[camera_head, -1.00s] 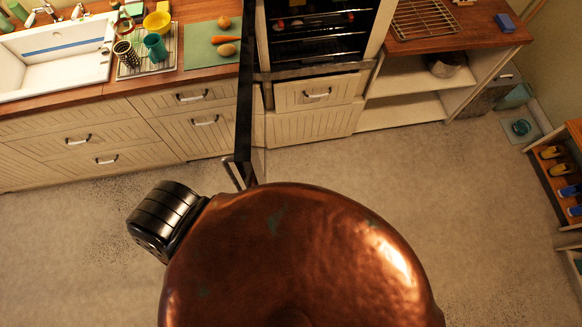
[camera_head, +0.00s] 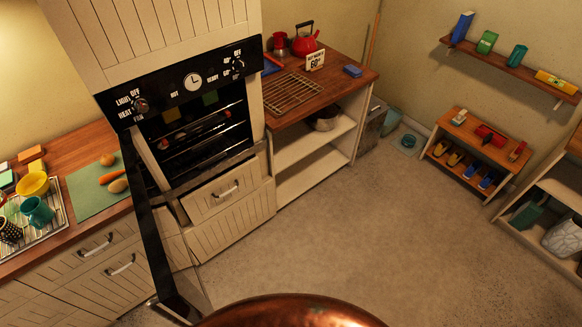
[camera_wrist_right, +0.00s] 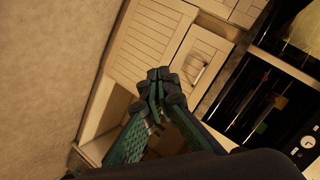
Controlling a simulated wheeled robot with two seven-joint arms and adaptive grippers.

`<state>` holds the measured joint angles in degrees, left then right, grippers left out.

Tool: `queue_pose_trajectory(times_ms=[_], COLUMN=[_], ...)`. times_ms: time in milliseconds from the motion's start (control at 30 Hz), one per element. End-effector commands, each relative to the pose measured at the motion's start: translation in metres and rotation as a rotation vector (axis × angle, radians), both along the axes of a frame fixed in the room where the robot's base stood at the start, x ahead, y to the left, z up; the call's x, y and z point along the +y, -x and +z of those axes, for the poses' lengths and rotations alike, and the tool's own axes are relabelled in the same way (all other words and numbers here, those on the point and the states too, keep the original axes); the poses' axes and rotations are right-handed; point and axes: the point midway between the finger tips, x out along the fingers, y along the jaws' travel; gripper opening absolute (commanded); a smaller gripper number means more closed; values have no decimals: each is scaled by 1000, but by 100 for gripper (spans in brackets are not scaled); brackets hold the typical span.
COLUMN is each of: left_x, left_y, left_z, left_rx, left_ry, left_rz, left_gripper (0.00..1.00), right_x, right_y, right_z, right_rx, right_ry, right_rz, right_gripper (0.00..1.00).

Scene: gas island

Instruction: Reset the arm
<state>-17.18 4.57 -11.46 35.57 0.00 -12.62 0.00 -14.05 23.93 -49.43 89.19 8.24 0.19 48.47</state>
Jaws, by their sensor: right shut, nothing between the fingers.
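My right gripper (camera_wrist_right: 158,92) shows in the right wrist view with its dark fingertips together and nothing between them. It is in front of the cream cabinet drawers (camera_wrist_right: 205,60), with the oven (camera_wrist_right: 265,100) to its right in the picture. The head view shows neither gripper. A rounded copper-coloured surface (camera_head: 290,312) fills the bottom middle of the head view; it looks like part of my own body. Neither arm shows in the head view.
The oven door (camera_head: 160,235) hangs open into the floor space. A wooden counter (camera_head: 340,72) with a wire rack (camera_head: 291,93) and red kettle (camera_head: 305,42) stands right of the oven. A shoe rack (camera_head: 478,145) stands at the right wall. The middle floor is clear.

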Motion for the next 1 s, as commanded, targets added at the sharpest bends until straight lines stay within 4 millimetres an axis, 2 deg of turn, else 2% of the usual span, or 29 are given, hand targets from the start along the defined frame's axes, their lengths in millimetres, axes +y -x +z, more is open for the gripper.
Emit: queue_pose_trajectory(times_ms=[33, 167, 267, 367, 467, 500, 633, 700, 800, 900, 1000], left_x=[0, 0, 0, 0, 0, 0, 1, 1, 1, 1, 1], left_y=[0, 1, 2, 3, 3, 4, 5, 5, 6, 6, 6], left_z=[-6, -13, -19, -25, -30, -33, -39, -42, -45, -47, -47], left_rx=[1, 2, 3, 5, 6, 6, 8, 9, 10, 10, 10], left_ry=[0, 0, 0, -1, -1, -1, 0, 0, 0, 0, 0], left_rz=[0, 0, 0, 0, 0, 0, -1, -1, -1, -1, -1], left_gripper=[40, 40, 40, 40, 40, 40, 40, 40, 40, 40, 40], right_x=[-25, -89, -139, -186, -226, -240, -273, -283, -289, -292, -292], right_y=[-4, -2, 15, 44, 87, 108, 181, 220, 264, 292, 305], right_z=[-33, -103, -154, -202, -245, -261, -304, -319, -334, -340, -343], right_rx=[4, 24, 67, 131, 211, 250, 377, 439, 511, 553, 574], right_ry=[78, 276, 420, 548, 663, 702, 802, 835, 864, 878, 883], right_rz=[-21, -52, -62, -58, -37, -26, 28, 60, 101, 132, 147], right_gripper=[0, 0, 0, 0, 0, 0, 0, 0, 0, 0, 0])
